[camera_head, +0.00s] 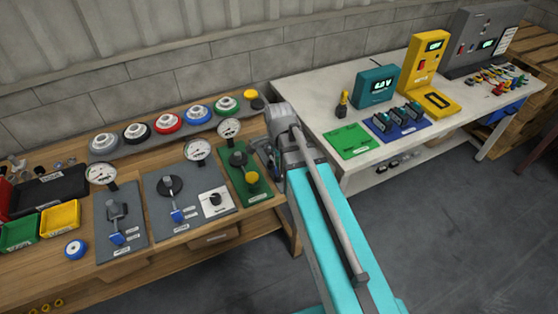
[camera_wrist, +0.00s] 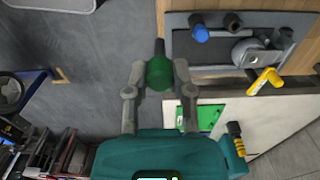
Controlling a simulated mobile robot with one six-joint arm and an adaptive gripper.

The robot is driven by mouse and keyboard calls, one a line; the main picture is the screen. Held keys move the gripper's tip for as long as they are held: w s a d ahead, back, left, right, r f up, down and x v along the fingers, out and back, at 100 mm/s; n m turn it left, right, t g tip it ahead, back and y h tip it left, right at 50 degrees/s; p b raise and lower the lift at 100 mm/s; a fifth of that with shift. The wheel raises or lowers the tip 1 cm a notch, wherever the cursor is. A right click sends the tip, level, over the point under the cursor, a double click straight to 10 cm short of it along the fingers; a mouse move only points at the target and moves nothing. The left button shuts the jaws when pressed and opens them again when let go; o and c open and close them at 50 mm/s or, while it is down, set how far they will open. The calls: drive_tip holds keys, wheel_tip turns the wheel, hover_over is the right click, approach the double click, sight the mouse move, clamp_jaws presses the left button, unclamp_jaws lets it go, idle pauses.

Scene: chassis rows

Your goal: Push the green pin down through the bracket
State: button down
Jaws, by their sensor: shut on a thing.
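My gripper (camera_wrist: 159,78) shows in the wrist view with its two grey fingers closed on the sides of a round green head. I take this to be the green pin (camera_wrist: 159,74); its dark shaft points toward the top of the picture. Grey floor shows behind the pin. In the head view, my arm covers most of the gripper and the pin cannot be made out there. I cannot identify the bracket with certainty in either view.
A wooden bench holds panels with gauges and levers, including a green panel (camera_head: 250,178) beside my arm. The white table (camera_head: 310,90) carries a green mat (camera_head: 350,139), a teal meter (camera_head: 376,86) and a yellow instrument (camera_head: 425,62).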

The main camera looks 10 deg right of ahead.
drive_tip(key=shift+w, duration=0.15)
drive_tip(key=w+d+f+b, duration=0.1)
drive_tip(key=w+d, duration=0.1)
drive_tip(key=w, duration=0.8)
drive_tip(key=w+d+f+b, duration=0.2)
drive_tip(key=w+d, duration=0.1)
drive_tip(key=w, duration=0.7)
drive_tip(key=shift+w+f, duration=0.2)
drive_tip(key=shift+w, duration=0.1)
drive_tip(key=shift+d+f+b, duration=0.1)
drive_tip(key=shift+b, duration=0.2)
drive_tip(key=shift+f+b, duration=1.8)
drive_tip(key=shift+f+b, duration=2.75)
drive_tip(key=shift+f, duration=0.05)
drive_tip(key=shift+c, duration=2)
unclamp_jaws()
drive_tip(key=shift+r, duration=0.1)
drive_tip(key=shift+r, duration=0.15)
